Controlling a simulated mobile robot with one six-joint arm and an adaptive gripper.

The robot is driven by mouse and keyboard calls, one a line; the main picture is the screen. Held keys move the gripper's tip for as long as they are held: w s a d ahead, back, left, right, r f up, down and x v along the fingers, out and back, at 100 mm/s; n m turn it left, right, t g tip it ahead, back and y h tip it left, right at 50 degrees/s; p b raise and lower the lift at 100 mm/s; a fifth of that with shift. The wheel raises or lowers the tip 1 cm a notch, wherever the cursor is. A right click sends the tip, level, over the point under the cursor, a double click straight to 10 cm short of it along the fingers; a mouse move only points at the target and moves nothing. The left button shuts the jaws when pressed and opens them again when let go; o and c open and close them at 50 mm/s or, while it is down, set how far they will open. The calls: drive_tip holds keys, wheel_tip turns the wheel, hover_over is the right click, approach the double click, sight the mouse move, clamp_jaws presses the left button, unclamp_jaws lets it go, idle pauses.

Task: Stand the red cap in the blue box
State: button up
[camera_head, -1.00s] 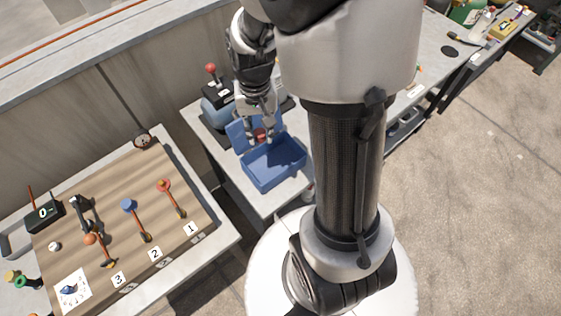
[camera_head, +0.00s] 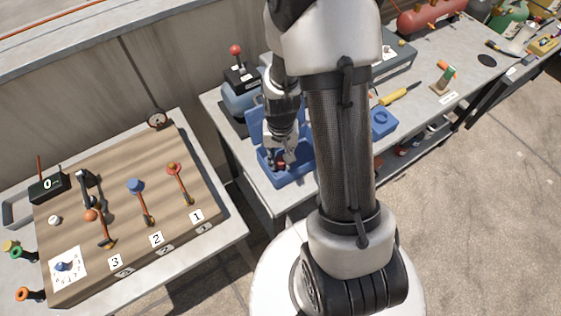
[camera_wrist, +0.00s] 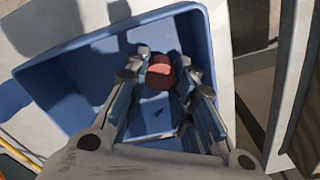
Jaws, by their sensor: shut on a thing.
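The red cap (camera_wrist: 160,74) is held between the fingertips of my gripper (camera_wrist: 160,82) in the wrist view. My gripper is shut on it. The blue box (camera_wrist: 66,74) lies open below, and the cap shows against the inside of the box. I cannot tell whether the cap touches the floor of the box. In the head view my gripper (camera_head: 281,160) reaches down into the blue box (camera_head: 294,180), with the red cap (camera_head: 281,164) partly hidden by the fingers. The box's raised blue lid stands at its back.
A device with a red-knobbed lever (camera_head: 236,50) stands behind the box. A wooden board (camera_head: 75,222) with numbered levers is on the left bench.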

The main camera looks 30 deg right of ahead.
drive_tip(key=shift+f, duration=0.9)
drive_tip(key=shift+f, duration=0.1)
drive_tip(key=shift+f+b, duration=0.15)
drive_tip(key=shift+b, duration=0.2)
drive_tip(key=o, duration=0.4)
